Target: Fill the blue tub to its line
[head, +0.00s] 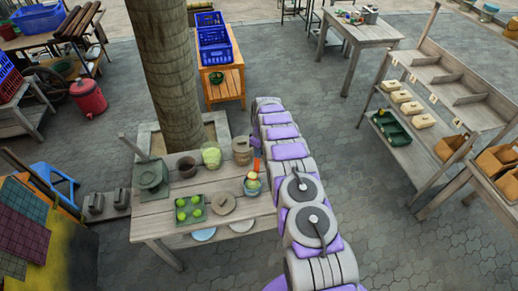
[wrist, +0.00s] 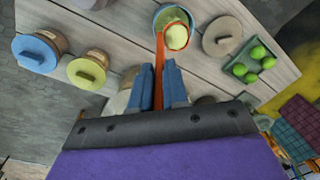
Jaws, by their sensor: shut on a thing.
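The blue tub (wrist: 160,14) stands on the wooden table, with pale green matter showing inside. It also shows in the head view (head: 252,188), just left of my arm. The scoop's round cup has an orange rim and holds yellow-green matter. In the wrist view the cup overlaps the tub's near rim; whether they touch, I cannot tell. No fill line is visible. A glass jar (head: 211,155) of pale green matter stands behind on the table.
A grey round lid (wrist: 222,37) and a green tray (wrist: 236,71) of limes lie beside the tub. A tree trunk (head: 170,75) rises behind the table.

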